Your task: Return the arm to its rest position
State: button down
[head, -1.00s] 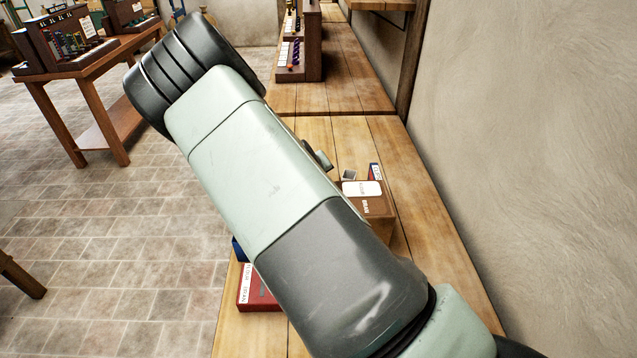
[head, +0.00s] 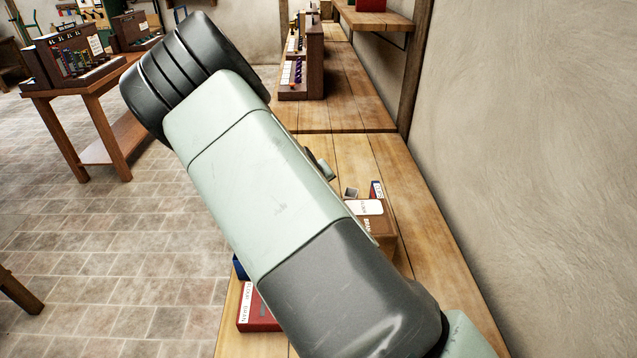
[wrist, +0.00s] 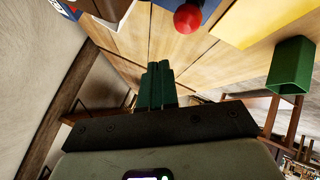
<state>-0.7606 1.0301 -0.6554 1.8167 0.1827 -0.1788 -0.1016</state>
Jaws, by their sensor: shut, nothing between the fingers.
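My arm (head: 270,190) stretches diagonally across the head view, from the lower right to the dark ribbed joint at the upper left. My gripper (wrist: 157,70) does not show in the head view. In the wrist view its green fingers are together in front of the dark palm bar, with nothing between them. The fingers appear clear of the objects around them, over the wooden bench top.
The long wooden bench (head: 440,290) runs along the wall. A brown box (head: 379,226) and a red box (head: 258,312) lie on it, partly behind my arm. The wrist view shows a red ball (wrist: 187,18) and a green container (wrist: 291,66). A side table (head: 88,88) stands left.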

jog(key=s+d+r+m+g+y, duration=0.2)
jog(key=s+d+r, duration=0.1)
jog(key=s+r, duration=0.75)
jog(key=s+d+r+m+g+y, duration=0.1)
jog(key=s+d+r+m, duration=0.2)
jog(key=s+r, duration=0.8)
jog(key=s+d+r, duration=0.1)
jog(key=s+r, duration=0.4)
jog(key=s, duration=0.4)
jog(key=s+d+r, duration=0.1)
jog(key=s+r, duration=0.4)
jog(key=s, duration=0.4)
jog(key=shift+d, duration=0.15)
jog(key=shift+s, duration=0.1)
